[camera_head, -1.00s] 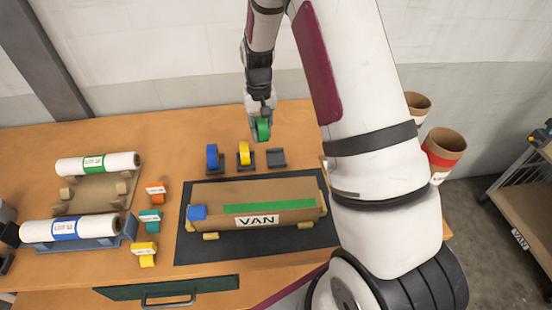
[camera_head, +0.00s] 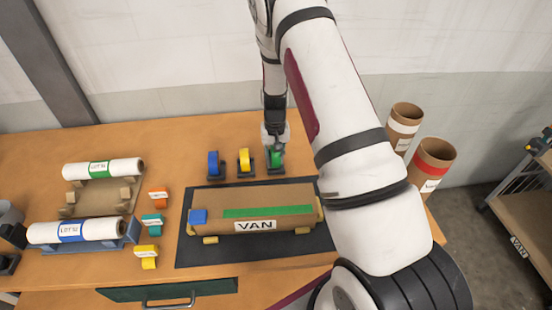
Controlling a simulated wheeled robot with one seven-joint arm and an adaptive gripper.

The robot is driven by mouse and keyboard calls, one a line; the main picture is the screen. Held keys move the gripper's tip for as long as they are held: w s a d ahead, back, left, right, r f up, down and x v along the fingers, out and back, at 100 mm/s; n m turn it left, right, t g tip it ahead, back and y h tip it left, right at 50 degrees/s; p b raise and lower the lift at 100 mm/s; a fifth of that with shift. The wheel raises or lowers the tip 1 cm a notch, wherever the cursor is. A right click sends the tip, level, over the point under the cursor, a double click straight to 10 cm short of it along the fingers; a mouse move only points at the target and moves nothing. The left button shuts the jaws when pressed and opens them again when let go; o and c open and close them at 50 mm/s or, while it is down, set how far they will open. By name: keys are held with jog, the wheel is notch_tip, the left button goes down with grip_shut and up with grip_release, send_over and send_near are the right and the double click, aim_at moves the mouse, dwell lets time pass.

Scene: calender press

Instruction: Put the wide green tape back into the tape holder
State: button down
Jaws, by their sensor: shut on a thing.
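The wide green tape (camera_head: 276,158) is a green roll held in my gripper (camera_head: 275,148), which is shut on it. The roll is at the dark tape holder (camera_head: 276,171), the rightmost of three in a row behind the cardboard box. The gripper and the roll hide most of this holder. I cannot tell whether the roll touches its base.
A blue tape (camera_head: 213,163) and a yellow tape (camera_head: 245,160) stand in the two holders to the left. In front lies a cardboard box (camera_head: 270,197) marked VAN on a dark mat (camera_head: 190,250). Cardboard tubes (camera_head: 432,165) stand at the right. White rolls (camera_head: 75,231) lie at the left.

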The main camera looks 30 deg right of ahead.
jog(key=shift+f, duration=0.35)
jog(key=c, duration=1.4)
grip_release()
jog(key=shift+o, duration=0.2)
